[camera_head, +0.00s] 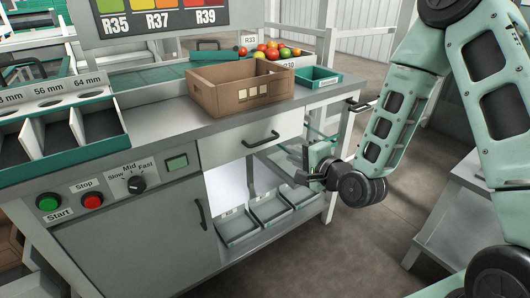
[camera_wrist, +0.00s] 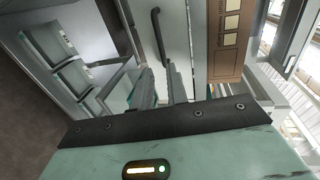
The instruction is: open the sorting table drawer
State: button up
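The sorting table (camera_head: 150,135) has a pale drawer front (camera_head: 225,150) below its top, which looks flush with the table. A dark bar handle (camera_head: 261,139) runs across it. The handle also shows in the wrist view (camera_wrist: 158,36), just beyond my fingertips. My gripper (camera_head: 303,168) is in front of the table, below and to the right of the handle. In the wrist view my gripper (camera_wrist: 162,80) has its two fingers apart with a gap between them. Nothing is held, and the fingers appear clear of the handle.
A cardboard box (camera_head: 232,101) stands on the tabletop above the drawer, with a small green tray (camera_head: 318,84) to its right and tomatoes behind. A cabinet door handle (camera_head: 200,217) is lower left. Several shallow trays (camera_head: 237,235) lie on the low shelf.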

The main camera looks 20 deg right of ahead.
aim_at(266, 142)
jog(key=b+x, duration=0.5)
jog(key=x, duration=0.8)
jog(key=shift+w+a, duration=0.15)
jog(key=shift+w, duration=0.1)
grip_shut()
